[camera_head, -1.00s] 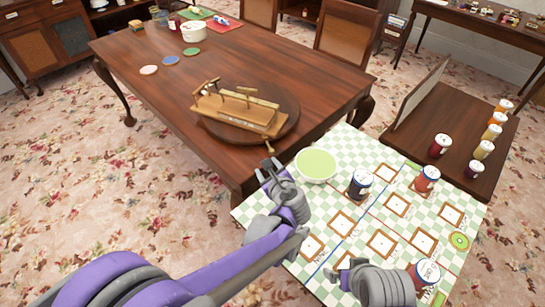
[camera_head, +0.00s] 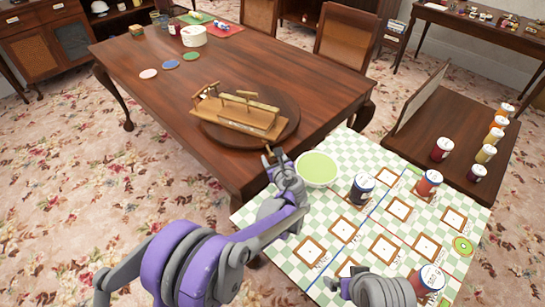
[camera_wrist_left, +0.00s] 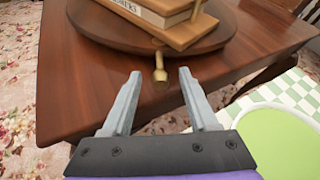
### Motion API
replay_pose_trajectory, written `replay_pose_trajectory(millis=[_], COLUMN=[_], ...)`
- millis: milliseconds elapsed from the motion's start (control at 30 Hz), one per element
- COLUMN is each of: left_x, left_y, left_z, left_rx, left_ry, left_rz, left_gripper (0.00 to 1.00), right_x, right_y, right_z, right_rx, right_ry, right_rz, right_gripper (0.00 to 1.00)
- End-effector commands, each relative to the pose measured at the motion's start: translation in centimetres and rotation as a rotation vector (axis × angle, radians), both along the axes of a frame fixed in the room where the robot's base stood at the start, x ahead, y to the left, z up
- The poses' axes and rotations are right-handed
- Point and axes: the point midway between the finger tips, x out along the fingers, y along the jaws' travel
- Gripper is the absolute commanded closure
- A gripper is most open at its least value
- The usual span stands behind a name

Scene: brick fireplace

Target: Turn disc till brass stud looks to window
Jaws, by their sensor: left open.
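The dark round wooden disc (camera_head: 289,106) lies on the near part of the table, with a wooden book rack (camera_head: 240,110) on it. In the left wrist view the brass stud (camera_wrist_left: 160,70) sticks out from the disc's near rim, toward me. My left gripper (camera_head: 271,154) is open at the table's near edge; in the wrist view its two fingers (camera_wrist_left: 158,76) point at the disc, with the stud between their tips and seemingly a little beyond. I cannot tell if either finger touches it. My right gripper (camera_head: 342,287) is low over the checked cloth; its jaws are unclear. No window shows.
A green-topped round bowl (camera_head: 317,168) stands right beside the left gripper on the checked cloth (camera_head: 352,150), with jars and framed cards. A side stand (camera_head: 450,120) holds more jars. Coasters (camera_head: 171,64) and a white pot (camera_head: 193,35) are at the table's far left.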

Motion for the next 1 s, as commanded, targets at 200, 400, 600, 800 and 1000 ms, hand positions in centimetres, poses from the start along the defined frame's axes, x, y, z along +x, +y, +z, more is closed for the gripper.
replay_pose_trajectory(millis=[200,400,600,800,1000], left_x=[0.33,0.30,0.29,0.28,0.28], left_y=[0.11,0.09,0.09,0.09,0.07], left_z=[-0.13,-0.12,-0.11,-0.11,-0.12], left_rx=[0.000,-0.001,-0.001,-0.001,-0.001], left_ry=[0.000,0.000,0.000,0.000,0.000], left_rz=[0.000,0.000,0.000,0.000,0.000], left_gripper=[0.41,0.57,0.93,1.00,1.00], right_x=[-0.01,-0.01,-0.01,-0.01,-0.01], right_y=[0.00,0.00,0.00,0.00,0.00], right_z=[-0.01,-0.01,-0.01,-0.01,-0.01], right_rx=[0.000,0.000,0.000,0.000,0.000], right_ry=[0.000,0.000,0.000,0.000,0.000], right_rz=[0.000,0.000,0.000,0.000,0.000], right_gripper=[0.00,0.00,0.00,0.00,0.00])
